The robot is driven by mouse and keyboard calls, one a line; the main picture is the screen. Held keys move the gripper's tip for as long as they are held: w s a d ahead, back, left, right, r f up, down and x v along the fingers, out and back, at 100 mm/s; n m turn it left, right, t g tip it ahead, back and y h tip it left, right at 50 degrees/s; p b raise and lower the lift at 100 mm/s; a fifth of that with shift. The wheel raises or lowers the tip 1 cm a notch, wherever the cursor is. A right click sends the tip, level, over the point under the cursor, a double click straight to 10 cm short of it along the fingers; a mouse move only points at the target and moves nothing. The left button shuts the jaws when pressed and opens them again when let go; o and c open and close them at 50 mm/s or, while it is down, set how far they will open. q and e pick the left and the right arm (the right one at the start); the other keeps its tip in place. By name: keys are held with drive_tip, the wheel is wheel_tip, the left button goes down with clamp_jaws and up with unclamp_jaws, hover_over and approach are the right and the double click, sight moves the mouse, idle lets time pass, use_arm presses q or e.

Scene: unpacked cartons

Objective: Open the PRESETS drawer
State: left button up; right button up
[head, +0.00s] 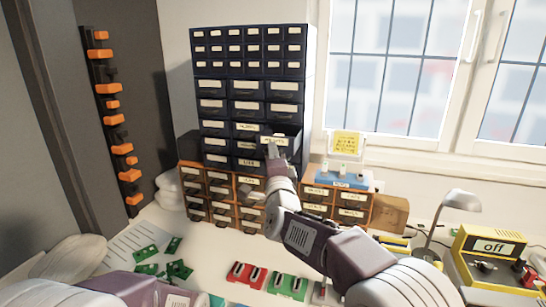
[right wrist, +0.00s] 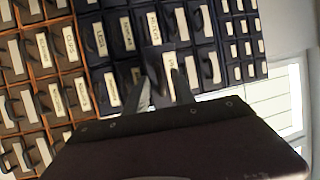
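The PRESETS drawer (head: 274,141) is in the dark blue cabinet (head: 211,87) in the head view. It stands partly pulled out, with its dark inside showing above the labelled front. Its front also shows in the right wrist view (right wrist: 170,64), turned on its side; the label is hard to read. My right gripper (head: 274,153) is at the front of this drawer. In the right wrist view its two fingers (right wrist: 162,80) appear closed around the drawer's handle, which they partly hide. Only part of my left arm shows at the bottom left; its gripper is not visible.
Orange-framed drawers (head: 222,197) stand below and beside the cabinet. A blue box (head: 343,181) with small bottles and a yellow note (head: 346,143) is at the right. Green boards (head: 146,252), red and green trays, a lamp (head: 461,200) and a yellow meter (head: 490,250) occupy the desk.

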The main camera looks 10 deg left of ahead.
drive_tip(key=b+v, duration=0.2)
drive_tip(key=v, duration=0.7)
